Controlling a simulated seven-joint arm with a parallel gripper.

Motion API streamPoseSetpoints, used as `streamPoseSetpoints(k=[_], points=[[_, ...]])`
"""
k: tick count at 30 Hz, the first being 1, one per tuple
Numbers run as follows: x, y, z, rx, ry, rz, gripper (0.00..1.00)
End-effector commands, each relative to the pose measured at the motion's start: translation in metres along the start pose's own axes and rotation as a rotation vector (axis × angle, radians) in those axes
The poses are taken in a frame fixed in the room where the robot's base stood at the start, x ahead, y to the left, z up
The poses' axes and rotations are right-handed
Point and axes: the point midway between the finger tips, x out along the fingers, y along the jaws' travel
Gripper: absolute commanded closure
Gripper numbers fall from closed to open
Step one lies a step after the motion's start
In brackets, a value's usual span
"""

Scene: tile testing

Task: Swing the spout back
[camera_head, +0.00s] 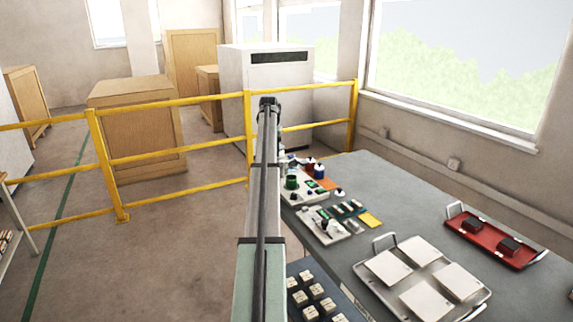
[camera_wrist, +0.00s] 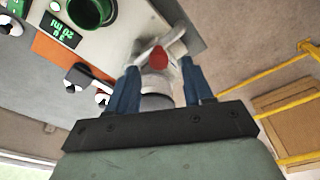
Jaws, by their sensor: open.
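A pale, partly clear fitting with a red part (camera_wrist: 158,57) shows in the wrist view, with a whitish arm-like piece (camera_wrist: 172,35) rising from it. This may be the spout, but I cannot tell for sure. My gripper (camera_wrist: 160,72) is open, with one blue finger on each side of the pale fitting. I cannot tell whether either finger touches it. In the head view my own arm covers the gripper and most of this spot.
A green round vessel (camera_wrist: 92,10) and a green-lit display (camera_wrist: 58,30) sit close to my gripper. Small knobbed bottles (camera_wrist: 82,76) stand nearby. On the bench (camera_head: 375,185) are a tray with pale tiles (camera_head: 488,292) and a red tray (camera_head: 470,236). A yellow railing (camera_head: 150,157) stands left.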

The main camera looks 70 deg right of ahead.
Motion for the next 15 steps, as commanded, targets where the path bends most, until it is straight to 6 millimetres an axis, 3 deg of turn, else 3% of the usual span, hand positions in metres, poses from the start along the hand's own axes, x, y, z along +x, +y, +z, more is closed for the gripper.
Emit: streamPoseSetpoints(k=[15], points=[[-0.034, 0.000, -0.005, 0.000, 0.000, 0.000, 0.49]])
